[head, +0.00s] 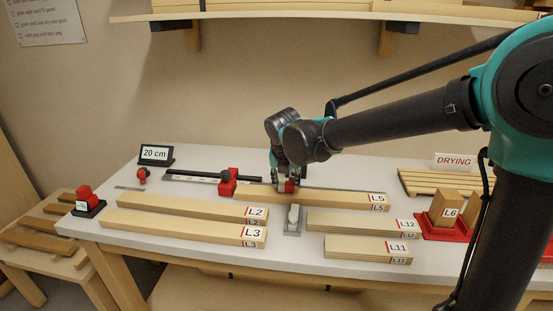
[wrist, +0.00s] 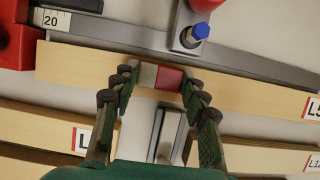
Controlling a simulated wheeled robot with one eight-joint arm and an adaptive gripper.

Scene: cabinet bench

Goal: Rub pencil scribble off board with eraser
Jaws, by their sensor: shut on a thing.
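The eraser (wrist: 168,78), a small block with a red part and a pale grey part, is between my fingers. My gripper (wrist: 158,79) is shut on it. In the head view its red part (head: 289,187) shows under my gripper (head: 288,182), at the board marked L5. That board (head: 340,198) is long, pale wood and lies flat on the bench; it also shows in the wrist view (wrist: 85,68). The eraser is over the board's face; whether it touches the wood I cannot tell. I see no pencil scribble; my fingers and the eraser hide part of the board.
Boards L2 (head: 190,208), L3 (head: 180,228), L12 (head: 350,222) and L11 (head: 365,247) lie in front. A grey holder (head: 292,228) stands between them. Behind L5 runs a metal rail with a red stop (head: 228,182). A drying rack (head: 425,184) and upright block L6 (head: 448,207) are right.

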